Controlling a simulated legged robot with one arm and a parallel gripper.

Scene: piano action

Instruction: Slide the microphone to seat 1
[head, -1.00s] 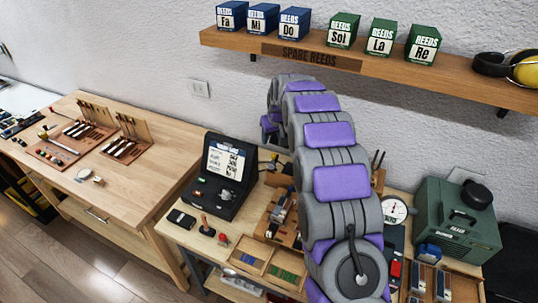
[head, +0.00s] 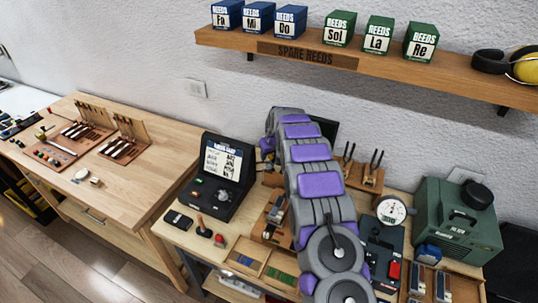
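I cannot make out a microphone or a marked seat 1 for certain. My grey and purple arm crosses the middle of the head view and hides part of the bench (head: 170,232). Its far end bends down behind the near links, close to the right of the black case (head: 225,190) with a lit screen. My gripper is hidden there, so its fingers and anything in them do not show. A wooden holder with dark blocks (head: 273,215) stands just left of the arm.
A wooden tray (head: 262,265) with blue and green parts lies at the front. A dial gauge (head: 391,210), pliers stand (head: 365,178) and green machine (head: 455,225) stand right of the arm. A shelf (head: 400,68) with reed boxes is above. Another workbench (head: 130,185) is at left.

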